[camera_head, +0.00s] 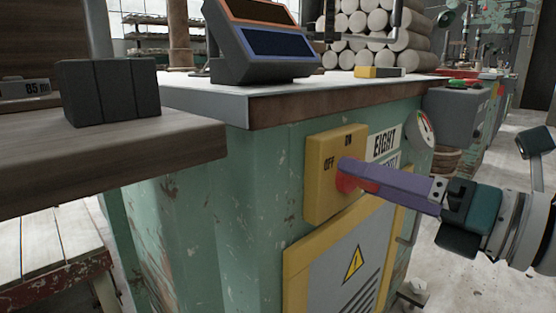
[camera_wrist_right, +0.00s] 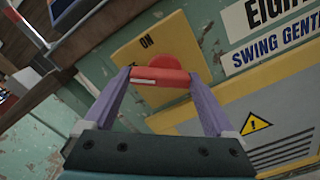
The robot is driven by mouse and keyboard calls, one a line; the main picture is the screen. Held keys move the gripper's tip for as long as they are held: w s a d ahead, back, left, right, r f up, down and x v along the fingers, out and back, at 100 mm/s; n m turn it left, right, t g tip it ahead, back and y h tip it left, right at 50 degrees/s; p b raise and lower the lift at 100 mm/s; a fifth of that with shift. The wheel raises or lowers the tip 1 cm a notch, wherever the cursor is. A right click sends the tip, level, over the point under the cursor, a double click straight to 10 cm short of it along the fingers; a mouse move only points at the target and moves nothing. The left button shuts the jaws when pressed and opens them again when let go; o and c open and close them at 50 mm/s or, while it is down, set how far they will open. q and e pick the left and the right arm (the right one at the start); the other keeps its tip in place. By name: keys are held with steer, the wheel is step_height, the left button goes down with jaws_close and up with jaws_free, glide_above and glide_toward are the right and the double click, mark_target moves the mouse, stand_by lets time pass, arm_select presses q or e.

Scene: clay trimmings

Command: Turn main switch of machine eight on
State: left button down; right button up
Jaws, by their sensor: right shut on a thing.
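My left gripper is out of view.
A grey door with a yellow frame and warning triangle (camera_head: 353,264) sits below the switch. A round gauge (camera_head: 424,129) is to its right. A slanted panel box (camera_head: 262,45) stands on the machine top. A wooden table (camera_head: 110,152) fills the left. Open floor lies at right.

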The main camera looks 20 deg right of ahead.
steer(key=shift+w+d+r+m+p, duration=0.15)
steer(key=shift+m+p, duration=1.55)
steer(key=shift+m, duration=0.9)
steer(key=shift+s+d+r+m+p, duration=0.1)
steer(key=shift+m+p, duration=1.55)
steer(key=shift+m, duration=0.95)
steer(key=o, duration=1.1)
steer(key=shift+f, duration=0.1)
steer(key=shift+c, duration=0.2)
steer(key=p+v, duration=0.2)
steer(key=v, duration=0.7)
steer(key=shift+s, duration=0.4)
steer(key=shift+d+m, duration=0.15)
steer(key=shift+m, duration=0.15)
